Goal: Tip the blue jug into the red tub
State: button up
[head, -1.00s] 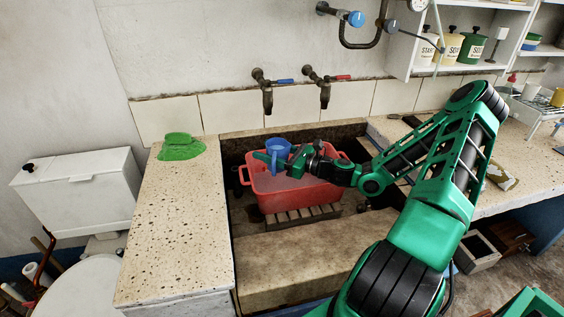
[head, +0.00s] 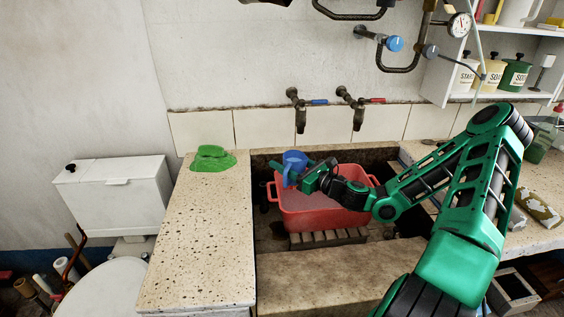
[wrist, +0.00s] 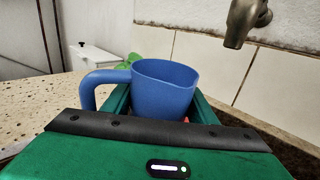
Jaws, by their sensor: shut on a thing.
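The blue jug (head: 294,159) is over the left back part of the red tub (head: 320,212). My gripper (head: 301,177) is shut on the jug, with a green finger on either side of its body. In the wrist view the jug (wrist: 163,88) shows its open rim and its handle to the left; what is inside is hidden. The jug leans a little. The tub stands in the stone trough on a slatted wooden rack (head: 328,238) and holds a greyish content. No stream from the jug shows.
Two wall taps, blue-handled (head: 300,112) and red-handled (head: 357,110), hang behind the tub. A green object (head: 212,160) lies on the left stone ledge (head: 200,235). The trough's thick front wall (head: 325,278) is bare.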

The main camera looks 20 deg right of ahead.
jog(key=shift+s+d+f+n+y, duration=0.3)
jog(key=shift+d+f+y, duration=0.1)
jog(key=shift+d, duration=0.25)
jog(key=s+d+f+g+y, duration=0.3)
jog(key=s+d+f+g, duration=0.2)
jog(key=s+d+f, duration=0.1)
jog(key=shift+s+d+n+y, duration=0.4)
jog(key=shift+s+d, duration=0.5)
jog(key=shift+s, duration=0.35)
jog(key=shift+g, duration=0.4)
jog(key=shift+w+m, duration=0.1)
jog(key=shift+m, duration=0.8)
jog(key=shift+m+g, duration=0.3)
jog(key=shift+g, duration=0.1)
